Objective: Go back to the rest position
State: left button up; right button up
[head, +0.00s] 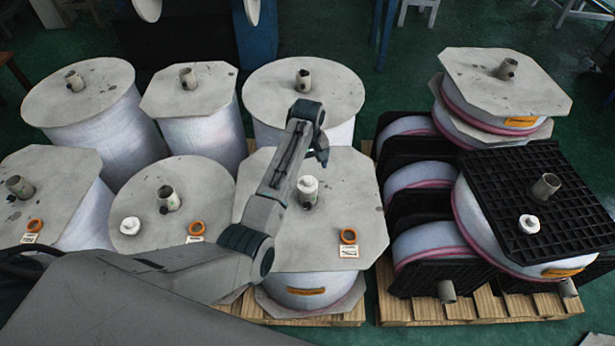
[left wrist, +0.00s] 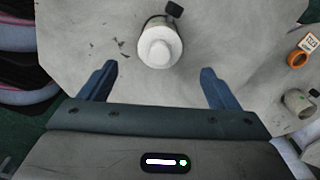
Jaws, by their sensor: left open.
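My left arm comes in from the lower left in the head view and reaches over the middle front roll. My left gripper (head: 320,150) is above that roll's grey top board (head: 345,195). In the left wrist view the blue fingers of this gripper (left wrist: 158,84) are spread wide with nothing between them. A white plug (head: 308,185) sits on the core of the middle roll. It also shows in the left wrist view (left wrist: 160,47), just ahead of the fingers and apart from them. My right gripper is not in view.
A white plug (head: 130,225) lies on the neighbouring roll. Black racks with rolls (head: 540,200) stand on a pallet at right. Tall rolls (head: 85,90) stand behind. Green floor shows at upper right.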

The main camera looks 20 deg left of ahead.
pick_arm(q)
jog(key=shift+r, duration=1)
